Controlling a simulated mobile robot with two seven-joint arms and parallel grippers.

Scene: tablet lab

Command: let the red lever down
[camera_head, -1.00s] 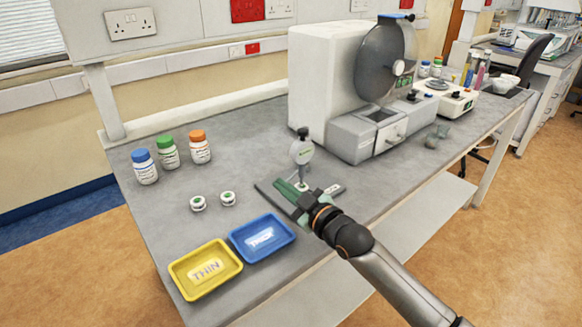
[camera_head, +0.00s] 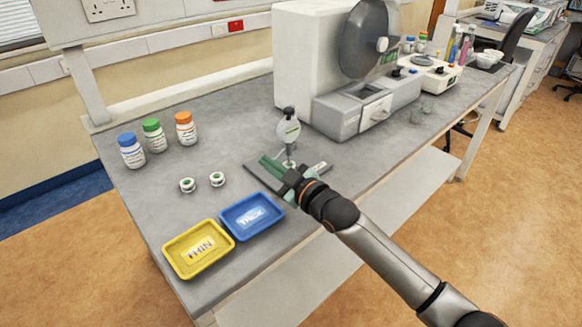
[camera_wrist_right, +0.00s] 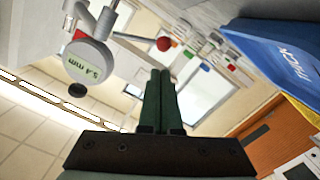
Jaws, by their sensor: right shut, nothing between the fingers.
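A thickness gauge with a round pale dial head (camera_head: 288,130) stands on a small dark base on the bench. In the right wrist view its round head (camera_wrist_right: 90,62) reads "5.4 mm". The red ball of the lever (camera_wrist_right: 163,44) shows there at the end of a pale arm, just beyond my fingertips; I see a small gap in the picture, but depth is unclear. In the head view the red lever cannot be made out. My right gripper (camera_head: 268,162) has green fingers, shut and empty, in front of the gauge. The fingers also show in the right wrist view (camera_wrist_right: 160,74). My left gripper is out of view.
A blue "THICK" tray (camera_head: 232,231) and a yellow "THIN" tray (camera_head: 172,265) lie at the front edge. Two small round pieces (camera_head: 188,185) and three bottles (camera_head: 157,135) stand left. A large white machine (camera_head: 300,60) stands behind the gauge.

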